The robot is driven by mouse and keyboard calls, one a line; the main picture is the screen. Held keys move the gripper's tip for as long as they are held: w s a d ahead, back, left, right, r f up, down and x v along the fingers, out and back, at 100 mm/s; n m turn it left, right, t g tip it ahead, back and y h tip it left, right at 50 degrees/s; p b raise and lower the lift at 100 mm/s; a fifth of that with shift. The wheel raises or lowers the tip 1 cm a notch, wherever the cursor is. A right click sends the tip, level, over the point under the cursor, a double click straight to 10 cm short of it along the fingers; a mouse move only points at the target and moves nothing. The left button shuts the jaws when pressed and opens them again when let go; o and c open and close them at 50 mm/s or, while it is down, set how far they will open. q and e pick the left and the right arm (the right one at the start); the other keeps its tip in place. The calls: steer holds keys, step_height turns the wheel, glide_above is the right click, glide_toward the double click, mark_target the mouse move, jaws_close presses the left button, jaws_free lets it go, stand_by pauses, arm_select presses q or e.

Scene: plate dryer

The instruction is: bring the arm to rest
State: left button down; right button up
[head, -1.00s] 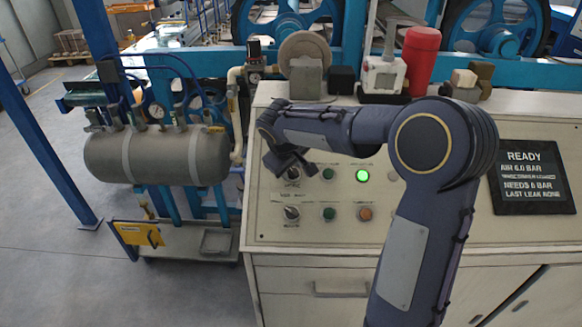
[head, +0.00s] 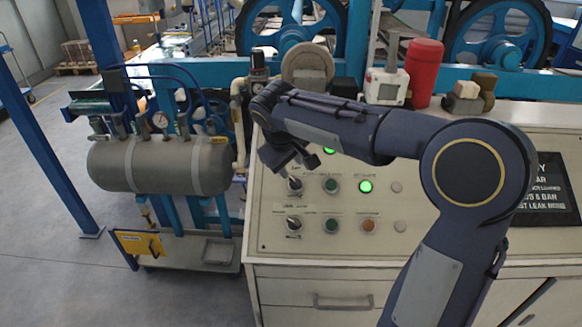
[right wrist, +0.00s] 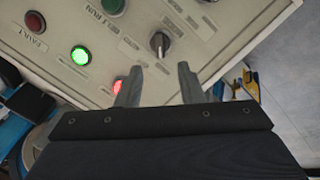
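My right gripper (head: 290,163) hangs over the upper left of the cream control panel (head: 270,235), at the end of my bent right arm. In the right wrist view its two fingers (right wrist: 158,70) stand apart with nothing between them. A dark selector knob (right wrist: 159,43) shows past the gap between them; I see no contact. In the head view a knob (head: 295,185) lies just below the gripper. A lit green button (right wrist: 80,55) and a lit red lamp (right wrist: 117,85) show in the wrist view, the red one partly behind a finger. My left gripper is not in view.
My forearm covers the panel's upper part and some of a black status display (head: 550,190). A red cylinder (head: 424,72), a white device (head: 386,86) and brown blocks (head: 468,95) stand on the ledge behind. A grey tank (head: 160,165) is at left. Open floor lies further left.

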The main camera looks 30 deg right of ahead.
stand_by(0.4)
steer(key=s+a+f+m+y, duration=0.1)
steer(key=s+a+f+y, duration=0.1)
steer(key=s, duration=0.7)
steer(key=s+a+f+m+t+y, duration=0.1)
steer(key=s+a+f+m+y, duration=0.1)
steer(key=s, duration=0.6)
steer(key=s+a+f+m+t+y, duration=0.1)
steer(key=s+a+f+y, duration=0.2)
steer(key=s, duration=0.6)
steer(key=shift+s+a, duration=0.35)
steer(key=shift+a, duration=0.5)
